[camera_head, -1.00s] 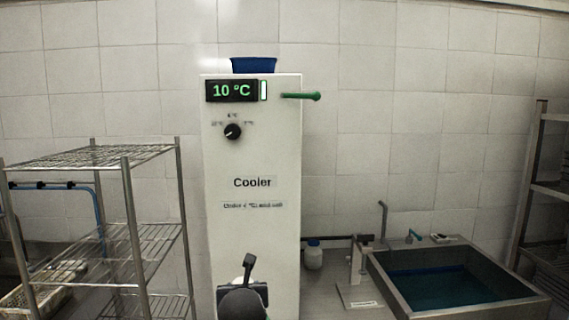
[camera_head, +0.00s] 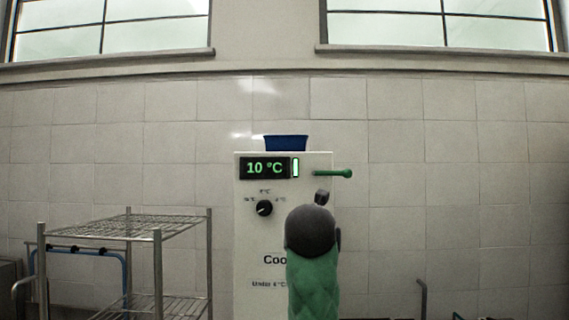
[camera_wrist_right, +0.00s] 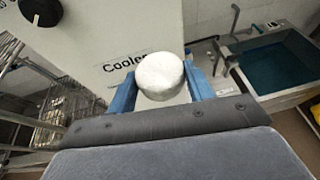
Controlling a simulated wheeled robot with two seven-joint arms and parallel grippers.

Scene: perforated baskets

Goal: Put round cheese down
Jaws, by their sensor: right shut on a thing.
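The round cheese (camera_wrist_right: 160,75) is a white, short cylinder in the right wrist view. It sits between the two blue fingers of my right gripper (camera_wrist_right: 162,90), which is shut on it. In that view the cheese is in front of the white cooler (camera_wrist_right: 110,40). In the head view my right arm rises in front of the cooler (camera_head: 250,230), and its dark end hides the gripper's fingers and the cheese. My left gripper is in neither current view.
A blue container (camera_head: 286,142) stands on top of the cooler, and a green handle (camera_head: 335,173) sticks out to its right. A wire rack (camera_head: 150,228) stands on the left. A sink with blue-green water (camera_wrist_right: 287,70) is at the right in the wrist view.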

